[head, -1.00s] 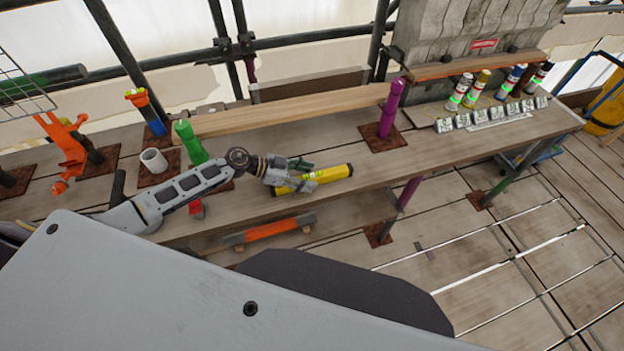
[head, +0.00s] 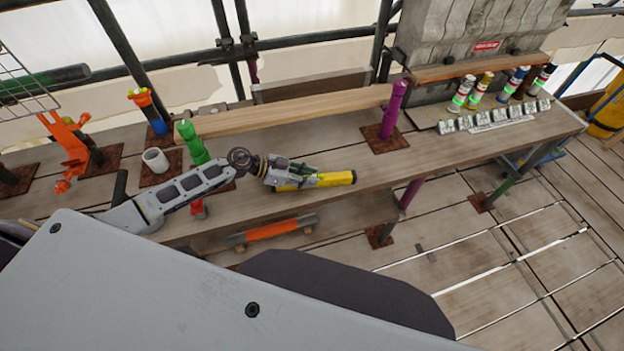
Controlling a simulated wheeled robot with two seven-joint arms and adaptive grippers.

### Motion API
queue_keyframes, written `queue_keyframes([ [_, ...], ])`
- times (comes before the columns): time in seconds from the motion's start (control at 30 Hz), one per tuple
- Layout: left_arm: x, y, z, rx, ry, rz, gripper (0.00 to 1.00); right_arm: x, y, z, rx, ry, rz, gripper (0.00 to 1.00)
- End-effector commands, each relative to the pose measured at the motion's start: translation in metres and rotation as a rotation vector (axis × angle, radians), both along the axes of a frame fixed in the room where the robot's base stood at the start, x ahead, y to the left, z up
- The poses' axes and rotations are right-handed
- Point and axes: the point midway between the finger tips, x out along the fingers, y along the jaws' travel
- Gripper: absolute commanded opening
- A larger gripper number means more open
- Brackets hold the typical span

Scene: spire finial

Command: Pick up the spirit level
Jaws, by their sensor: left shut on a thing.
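The yellow spirit level (head: 338,178) is at the front part of the wooden bench, right of the green post. My left gripper (head: 300,178) comes in from the left and is shut on the level near its left part, covering some of it. I cannot tell whether the level is clear of the bench top. My right gripper is not in view.
The wooden bench (head: 430,160) has a green post (head: 191,143), a purple post (head: 393,110) and a white cup (head: 155,160). Several spray cans (head: 480,90) stand at the right. An orange bar (head: 270,230) lies lower, below the front edge.

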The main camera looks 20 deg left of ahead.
Motion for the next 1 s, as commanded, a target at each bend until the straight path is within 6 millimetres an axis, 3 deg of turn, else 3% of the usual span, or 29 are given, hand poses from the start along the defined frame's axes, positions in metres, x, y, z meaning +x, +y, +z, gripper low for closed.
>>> queue_keyframes([
  [0.27, 0.000, 0.000, 0.004, 0.001, -0.002, 0.000, 0.00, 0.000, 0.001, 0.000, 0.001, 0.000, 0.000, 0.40],
  [0.73, 0.000, 0.001, 0.036, 0.002, -0.003, -0.001, 0.00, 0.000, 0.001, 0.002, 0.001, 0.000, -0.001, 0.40],
  [1.0, -0.020, 0.006, 0.035, 0.001, 0.000, 0.000, 0.00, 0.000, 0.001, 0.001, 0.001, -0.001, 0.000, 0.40],
])
